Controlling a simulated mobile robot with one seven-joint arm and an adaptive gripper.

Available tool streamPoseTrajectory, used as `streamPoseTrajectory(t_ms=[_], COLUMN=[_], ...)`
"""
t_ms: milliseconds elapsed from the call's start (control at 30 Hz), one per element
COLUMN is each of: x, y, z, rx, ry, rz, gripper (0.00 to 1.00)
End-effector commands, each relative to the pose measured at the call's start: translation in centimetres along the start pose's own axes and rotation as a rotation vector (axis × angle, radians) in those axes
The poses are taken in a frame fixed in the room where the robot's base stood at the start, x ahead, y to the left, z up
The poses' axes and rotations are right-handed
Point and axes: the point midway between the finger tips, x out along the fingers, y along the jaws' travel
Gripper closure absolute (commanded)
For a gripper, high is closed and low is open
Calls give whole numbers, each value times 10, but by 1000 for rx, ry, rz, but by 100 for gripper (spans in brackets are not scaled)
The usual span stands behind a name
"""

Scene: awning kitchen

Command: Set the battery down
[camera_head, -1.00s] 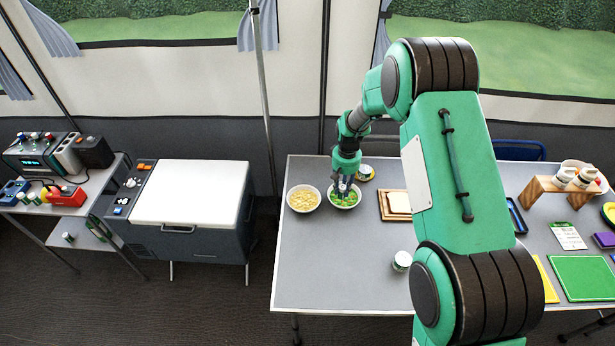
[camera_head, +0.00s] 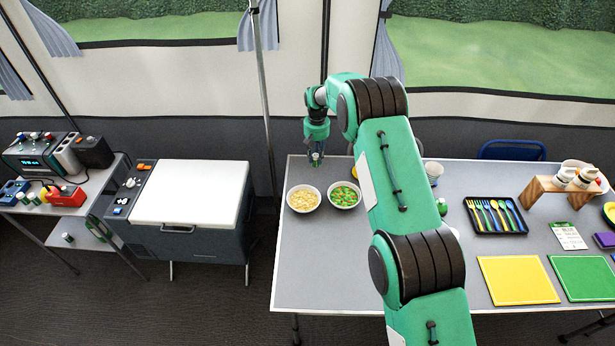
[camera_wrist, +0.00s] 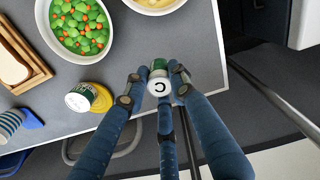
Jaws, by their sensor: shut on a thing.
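My gripper (camera_head: 316,156) is over the back left part of the grey table (camera_head: 300,262), behind the two bowls. In the wrist view my gripper (camera_wrist: 157,84) has its dark fingers closed around the battery (camera_wrist: 160,85). The battery is a small white and green cylinder with a black letter C on its white end. It is seen nearly end-on, close to the table's edge. In the head view the battery is tiny beneath the fingers. I cannot tell whether it touches the table.
A bowl of pale yellow food (camera_head: 303,199) and a bowl of peas and carrots (camera_head: 344,195) stand in front. The table's front left is clear.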

Motion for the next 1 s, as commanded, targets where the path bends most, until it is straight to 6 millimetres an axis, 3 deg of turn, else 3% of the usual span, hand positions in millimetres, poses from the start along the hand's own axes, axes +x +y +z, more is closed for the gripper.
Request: streamPoseTrajectory(t_ms=[133, 400, 1000], x=[0, -1, 4], y=[-10, -20, -22], z=[-21, -41, -44], rx=[-16, -32, -35], ry=[2, 1, -1], rz=[0, 0, 0], gripper=[100, 100, 100])
